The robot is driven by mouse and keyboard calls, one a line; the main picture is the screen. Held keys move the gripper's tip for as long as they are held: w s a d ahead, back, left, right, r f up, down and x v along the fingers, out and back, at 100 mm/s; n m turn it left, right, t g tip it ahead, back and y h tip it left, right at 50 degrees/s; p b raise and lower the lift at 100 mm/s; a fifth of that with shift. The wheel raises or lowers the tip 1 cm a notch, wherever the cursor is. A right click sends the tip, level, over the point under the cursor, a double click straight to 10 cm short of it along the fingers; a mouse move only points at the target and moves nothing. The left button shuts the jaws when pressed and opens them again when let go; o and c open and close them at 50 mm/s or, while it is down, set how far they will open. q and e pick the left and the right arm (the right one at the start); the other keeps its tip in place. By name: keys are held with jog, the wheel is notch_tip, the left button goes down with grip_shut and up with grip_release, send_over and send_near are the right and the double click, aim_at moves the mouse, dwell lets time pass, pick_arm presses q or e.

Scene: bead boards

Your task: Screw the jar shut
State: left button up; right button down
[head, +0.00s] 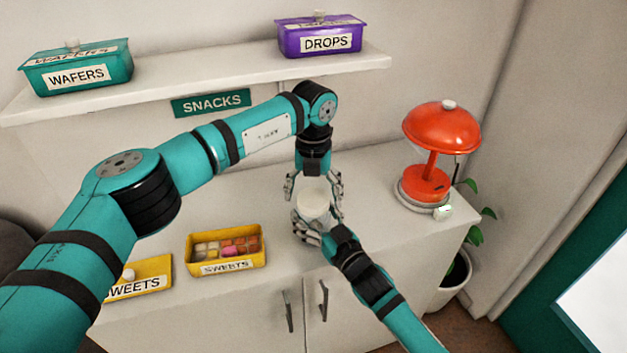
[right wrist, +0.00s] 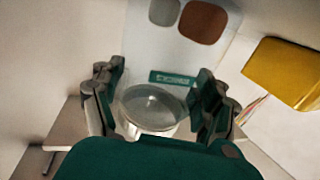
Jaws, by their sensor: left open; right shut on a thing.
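A pale, whitish jar (head: 313,206) stands near the cabinet top's middle, between both grippers. Its round top faces up; I cannot tell lid from body. In the right wrist view the jar (right wrist: 150,108) looks greyish and round, between the two fingers. My left gripper (head: 314,188) points down from above, open, with its fingers on either side of the jar's top. My right gripper (head: 316,226) reaches in from the lower right and is shut on the jar; it also shows in the right wrist view (right wrist: 157,112). The fingers hide the jar's lower part.
A yellow sweets box (head: 226,268) with its lid (head: 150,279) beside it lies left on the cabinet. A red lamp-like dispenser (head: 432,185) stands right. A shelf (head: 205,81) above holds a teal wafers box (head: 80,70) and a purple drops box (head: 320,37).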

pick_arm(q)
jog(key=shift+f, duration=0.3)
jog(key=c, duration=1.3)
jog(key=shift+o, duration=0.2)
jog(key=m, duration=0.5)
jog(key=o, duration=1.3)
jog(key=shift+r, duration=2.3)
jog(key=shift+c, duration=0.2)
